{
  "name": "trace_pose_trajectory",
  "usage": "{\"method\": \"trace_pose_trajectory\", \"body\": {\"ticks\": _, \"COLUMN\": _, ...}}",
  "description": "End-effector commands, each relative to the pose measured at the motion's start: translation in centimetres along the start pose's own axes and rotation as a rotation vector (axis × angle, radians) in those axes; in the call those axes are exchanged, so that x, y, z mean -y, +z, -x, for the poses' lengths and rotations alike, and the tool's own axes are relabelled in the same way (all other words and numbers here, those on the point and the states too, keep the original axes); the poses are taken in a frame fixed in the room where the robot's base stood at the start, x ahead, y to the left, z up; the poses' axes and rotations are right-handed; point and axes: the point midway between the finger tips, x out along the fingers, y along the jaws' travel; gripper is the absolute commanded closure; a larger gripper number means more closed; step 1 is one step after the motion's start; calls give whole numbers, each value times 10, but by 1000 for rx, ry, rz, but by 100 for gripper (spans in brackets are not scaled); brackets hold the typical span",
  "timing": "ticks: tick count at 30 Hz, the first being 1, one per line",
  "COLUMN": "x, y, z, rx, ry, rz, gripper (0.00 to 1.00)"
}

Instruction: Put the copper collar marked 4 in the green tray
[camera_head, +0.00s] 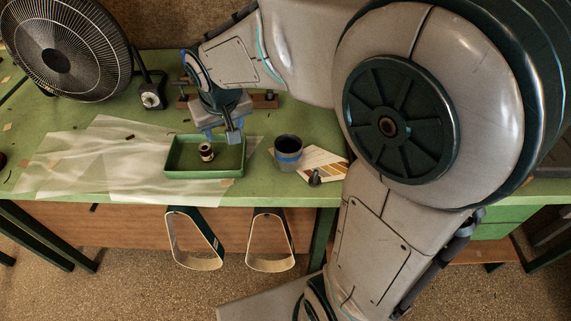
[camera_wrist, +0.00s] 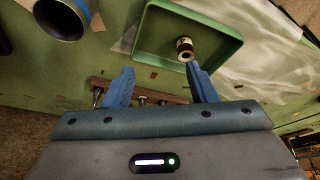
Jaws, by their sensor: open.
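The green tray (camera_head: 178,170) lies on the bench, and it also shows in the wrist view (camera_wrist: 143,38). A small brownish collar with a pale band (camera_head: 207,152) stands inside the tray. In the wrist view the collar (camera_wrist: 185,48) is just beyond the right fingertip. Its number cannot be read. My gripper (camera_head: 221,134) is above the back of the tray, with its blue fingers apart and nothing between them. The wrist view also shows the open fingers (camera_wrist: 158,70); whether the right one touches the collar is unclear.
A dark cup with a blue band (camera_head: 288,153) stands right of the tray, by a colour card (camera_head: 323,163) and a small dark object (camera_head: 315,178). A wooden rack (camera_head: 265,101) is behind. A fan (camera_head: 68,48) stands at back left. Translucent sheeting (camera_head: 85,160) covers the left bench.

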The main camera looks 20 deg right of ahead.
Motion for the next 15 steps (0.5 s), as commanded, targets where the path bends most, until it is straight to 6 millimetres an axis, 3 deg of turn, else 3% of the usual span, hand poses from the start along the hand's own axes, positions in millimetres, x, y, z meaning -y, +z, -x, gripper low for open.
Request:
{"method": "trace_pose_trajectory", "body": {"ticks": 3, "x": -36, "y": 46, "z": 26, "rx": 25, "ry": 32, "rz": -42, "gripper": 48}}
{"method": "trace_pose_trajectory", "body": {"ticks": 6, "x": -57, "y": 87, "z": 41, "rx": 53, "ry": 38, "rz": -75, "gripper": 48}}
{"method": "trace_pose_trajectory", "body": {"ticks": 10, "x": -72, "y": 131, "z": 52, "rx": 80, "ry": 28, "rz": -109, "gripper": 48}}
{"method": "trace_pose_trajectory", "body": {"ticks": 15, "x": -77, "y": 163, "z": 58, "rx": 101, "ry": 9, "rz": -132, "gripper": 48}}
